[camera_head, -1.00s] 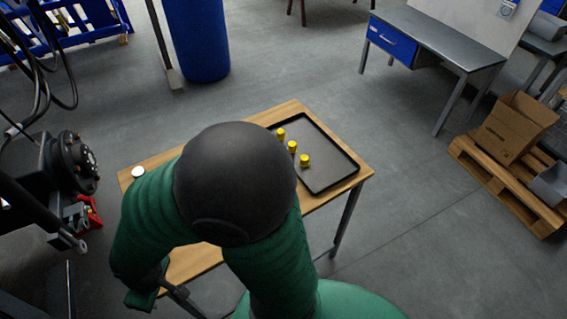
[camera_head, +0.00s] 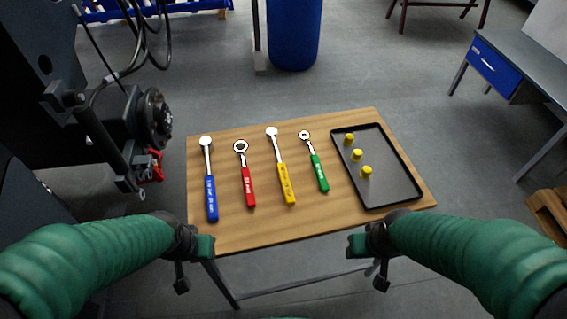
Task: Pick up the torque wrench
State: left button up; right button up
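Several wrench-like tools lie side by side on a wooden table (camera_head: 232,232): a blue-handled one (camera_head: 211,197), a red-handled one (camera_head: 248,187), a yellow-handled one (camera_head: 286,184) and a green-handled one (camera_head: 318,172). Their metal heads point away from me. The blue and yellow ones have solid round heads; the red and green ones have ring-shaped heads. Which is the torque wrench I cannot tell. My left gripper (camera_head: 192,264) is at the table's front left corner, my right gripper (camera_head: 370,264) past its front edge. Neither touches a tool, and their finger openings are unclear.
A black tray (camera_head: 395,192) with three yellow caps (camera_head: 357,155) lies at the table's right. Dark machinery with a round hub (camera_head: 155,118) stands close on the left. A blue barrel (camera_head: 293,35) is behind the table. A workbench (camera_head: 520,70) stands at the right.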

aim_at(271, 132)
jog(key=i+l+u, duration=0.15)
jog(key=l, duration=0.2)
jog(key=i+l+u, duration=0.15)
jog(key=l, duration=0.25)
jog(key=i+l+u, duration=0.1)
jog(key=i+l, duration=0.15)
jog(key=l, duration=0.15)
